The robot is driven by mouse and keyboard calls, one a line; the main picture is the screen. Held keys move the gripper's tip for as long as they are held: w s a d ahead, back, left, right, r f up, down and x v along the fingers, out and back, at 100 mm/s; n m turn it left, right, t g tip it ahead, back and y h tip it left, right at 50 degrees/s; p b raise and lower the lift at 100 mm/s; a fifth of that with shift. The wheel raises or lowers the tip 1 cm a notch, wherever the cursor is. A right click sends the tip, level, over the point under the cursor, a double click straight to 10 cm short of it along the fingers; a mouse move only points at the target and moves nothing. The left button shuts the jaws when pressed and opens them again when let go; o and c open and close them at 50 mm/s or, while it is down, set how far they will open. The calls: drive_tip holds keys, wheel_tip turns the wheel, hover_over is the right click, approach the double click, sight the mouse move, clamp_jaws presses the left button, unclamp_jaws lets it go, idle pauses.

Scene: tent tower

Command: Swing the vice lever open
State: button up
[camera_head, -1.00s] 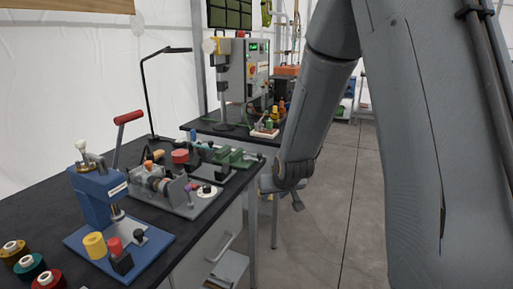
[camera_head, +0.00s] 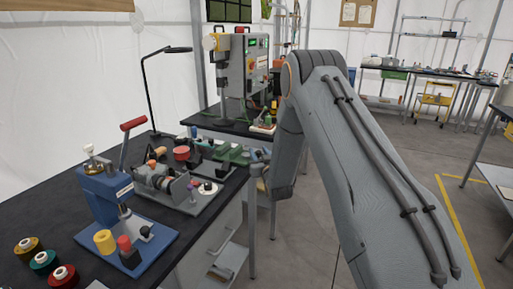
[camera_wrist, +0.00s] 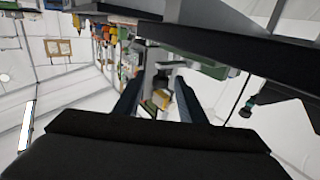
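A green vice (camera_head: 233,155) sits near the far right corner of the dark workbench in the head view. Its lever is too small to make out there. My arm ends beside that corner, and my gripper is mostly hidden behind my own arm links in the head view. In the wrist view my gripper (camera_wrist: 157,100) shows two dark blue fingers held apart, with nothing gripped between them. The wrist picture is strongly turned, and I cannot pick out the vice lever in it with certainty.
The workbench (camera_head: 60,200) also bears a blue press (camera_head: 103,192), a grey geared device (camera_head: 160,182), a black lamp (camera_head: 150,95) and several thread spools. A drill machine (camera_head: 238,72) stands on the bench behind. Open floor (camera_head: 400,160) lies to the right.

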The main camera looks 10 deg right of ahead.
drive_tip(key=shift+w+a+p, duration=0.1)
drive_tip(key=shift+w+p, duration=0.3)
drive_tip(key=shift+w, duration=1.85)
clamp_jaws()
